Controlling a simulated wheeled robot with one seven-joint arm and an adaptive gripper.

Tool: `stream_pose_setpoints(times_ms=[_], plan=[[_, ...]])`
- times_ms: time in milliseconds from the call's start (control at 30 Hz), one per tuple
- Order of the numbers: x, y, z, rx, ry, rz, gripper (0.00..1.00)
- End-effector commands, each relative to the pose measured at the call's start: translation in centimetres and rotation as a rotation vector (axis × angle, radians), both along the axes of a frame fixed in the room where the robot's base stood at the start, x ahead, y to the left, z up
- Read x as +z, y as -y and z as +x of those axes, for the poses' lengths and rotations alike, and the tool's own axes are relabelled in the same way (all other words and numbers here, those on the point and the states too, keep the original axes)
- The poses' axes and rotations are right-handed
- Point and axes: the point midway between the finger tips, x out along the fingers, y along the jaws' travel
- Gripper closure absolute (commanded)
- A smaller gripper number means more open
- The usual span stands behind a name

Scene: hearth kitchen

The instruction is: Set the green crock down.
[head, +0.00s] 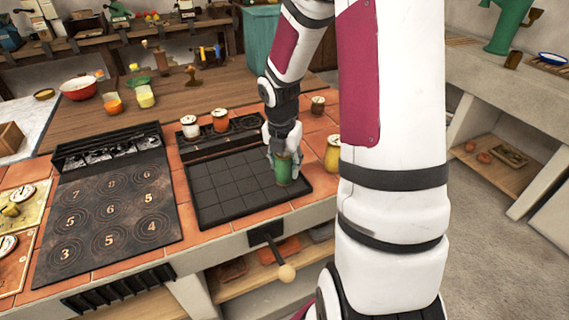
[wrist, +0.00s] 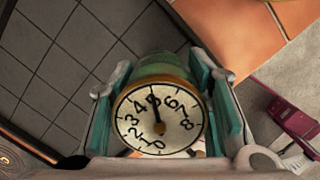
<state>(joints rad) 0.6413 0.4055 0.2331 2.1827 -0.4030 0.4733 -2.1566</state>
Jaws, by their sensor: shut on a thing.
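The green crock (head: 283,170) is upright in my gripper (head: 284,160), over the right part of a black tray with a grid of dark square tiles (head: 218,189). My gripper is shut on it, with a finger on either side. In the wrist view, the crock's green body (wrist: 165,68) shows between the teal finger pads. Its round white dial with numbers (wrist: 160,122) faces the camera, and the dark pointer points up near the 5. I cannot tell whether the crock's base touches the tiles.
Two dial-topped crocks (head: 220,120) (head: 190,126) stand behind the tray. A small brown one (head: 318,105) stands behind right, and a yellow one (head: 332,153) stands close right of the tray. A black numbered hob (head: 112,210) lies to the left. Most tiles are bare.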

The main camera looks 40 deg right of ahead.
Motion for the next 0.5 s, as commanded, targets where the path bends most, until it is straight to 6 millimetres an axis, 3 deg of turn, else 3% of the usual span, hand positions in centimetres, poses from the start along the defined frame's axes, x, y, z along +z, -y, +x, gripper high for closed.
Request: stream_pose_setpoints(times_ms=[100, 133, 200, 500], plan=[[-0.27, 0.0, 0.02, 0.001, 0.0, 0.0, 0.98], [-0.28, -0.01, 0.0, 0.001, 0.0, 0.0, 0.52], [-0.26, 0.0, 0.0, 0.001, 0.0, 0.0, 0.36], [-0.21, -0.01, 0.0, 0.0, 0.0, 0.0, 0.36]])
